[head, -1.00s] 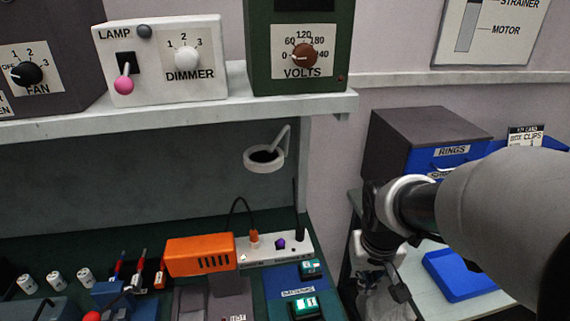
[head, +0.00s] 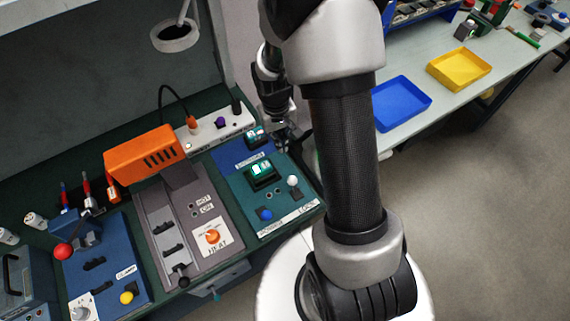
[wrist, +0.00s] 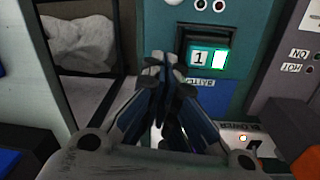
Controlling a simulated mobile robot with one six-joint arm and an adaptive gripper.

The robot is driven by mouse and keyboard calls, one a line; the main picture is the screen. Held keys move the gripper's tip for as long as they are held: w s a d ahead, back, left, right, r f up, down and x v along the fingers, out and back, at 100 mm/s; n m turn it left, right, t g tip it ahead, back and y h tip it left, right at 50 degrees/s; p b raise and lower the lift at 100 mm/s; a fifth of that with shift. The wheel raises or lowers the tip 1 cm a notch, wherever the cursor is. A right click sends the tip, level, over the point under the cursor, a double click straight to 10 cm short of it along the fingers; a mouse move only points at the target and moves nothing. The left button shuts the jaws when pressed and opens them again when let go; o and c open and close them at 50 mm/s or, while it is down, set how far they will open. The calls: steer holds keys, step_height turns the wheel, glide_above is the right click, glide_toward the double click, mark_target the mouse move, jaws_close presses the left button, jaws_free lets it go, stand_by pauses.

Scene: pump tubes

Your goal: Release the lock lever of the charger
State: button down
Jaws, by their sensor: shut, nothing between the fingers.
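The charger is a teal panel (head: 245,196) with a lit green display (head: 262,170) in the head view. A white knob (head: 292,181) and a blue knob (head: 265,214) stand at its near end, by a white label too small to read surely. I cannot tell which one is the lock lever. My gripper (head: 287,138) is by the charger's far right side, partly hard to make out against the dark bench. In the wrist view my gripper (wrist: 162,72) is shut and empty, its fingertips beside the display block (wrist: 207,58), which reads 1.
Left of the charger is a grey heat panel (head: 152,202) with an orange box (head: 145,153) behind it. Further left is a blue clamp station (head: 105,262) with a red ball. A white power strip (head: 215,128) lies behind. Blue (head: 402,103) and yellow (head: 459,69) trays are on the right table.

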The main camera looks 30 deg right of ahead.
mark_target(294, 184)
steer(key=f+b, duration=0.1)
steer(key=f, duration=0.2)
steer(key=f+b, duration=0.1)
steer(key=f, duration=0.3)
steer(key=f+b, duration=0.1)
steer(key=f, duration=0.2)
steer(key=shift+d+f, duration=0.25)
steer(key=shift+d, duration=0.05)
steer(key=s, duration=0.1)
steer(key=s+r, duration=0.1)
steer(key=s, duration=0.1)
steer(key=shift+s+a+r, duration=0.1)
steer(key=shift+a+r, duration=0.2)
steer(key=shift+r, duration=0.05)
steer(key=shift+s, duration=0.25)
steer(key=shift+r, duration=0.1)
